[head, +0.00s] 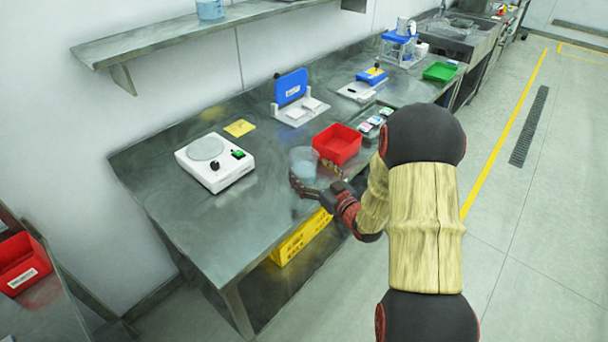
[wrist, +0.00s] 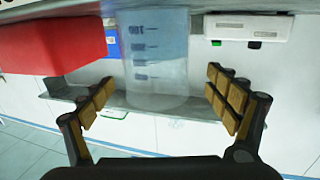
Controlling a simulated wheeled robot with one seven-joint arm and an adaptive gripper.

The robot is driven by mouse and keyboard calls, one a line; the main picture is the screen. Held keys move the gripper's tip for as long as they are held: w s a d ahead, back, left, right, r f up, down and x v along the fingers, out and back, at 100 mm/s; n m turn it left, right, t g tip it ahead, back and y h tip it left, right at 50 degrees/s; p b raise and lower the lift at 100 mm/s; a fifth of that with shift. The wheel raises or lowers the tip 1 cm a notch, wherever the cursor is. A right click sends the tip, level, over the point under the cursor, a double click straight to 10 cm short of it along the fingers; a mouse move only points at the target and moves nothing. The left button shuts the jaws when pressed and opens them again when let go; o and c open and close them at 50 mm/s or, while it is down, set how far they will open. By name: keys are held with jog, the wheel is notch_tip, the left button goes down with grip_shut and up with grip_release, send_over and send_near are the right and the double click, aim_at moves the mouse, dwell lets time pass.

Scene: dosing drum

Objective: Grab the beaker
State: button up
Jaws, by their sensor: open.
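The beaker (head: 302,163) is clear with a bluish tint and stands on the metal bench, left of the red bin. In the wrist view the beaker (wrist: 157,60) shows dark graduation marks. My gripper (head: 314,180) is at the beaker, on its near side. In the wrist view my gripper (wrist: 160,98) is open, with one padded finger on each side of the beaker's outline. A gap shows between the beaker and each finger. The wrist picture appears upside down.
A red bin (head: 338,144) stands close to the right of the beaker. A white hotplate-like device (head: 215,163) is to the left. A blue-lidded device (head: 291,88) stands behind. A yellow crate (head: 300,238) is below the bench. The bench's front left is clear.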

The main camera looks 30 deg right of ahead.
aim_at(297, 154)
jog(key=w+b, duration=0.1)
jog(key=w, duration=0.3)
jog(key=shift+w+r, duration=0.1)
jog(key=shift+w, duration=0.1)
jog(key=shift+d, duration=0.1)
jog(key=shift+c, duration=0.5)
jog(key=c, duration=1.8)
jog(key=shift+r, duration=0.1)
jog(key=shift+c, duration=0.3)
jog(key=shift+r, duration=0.1)
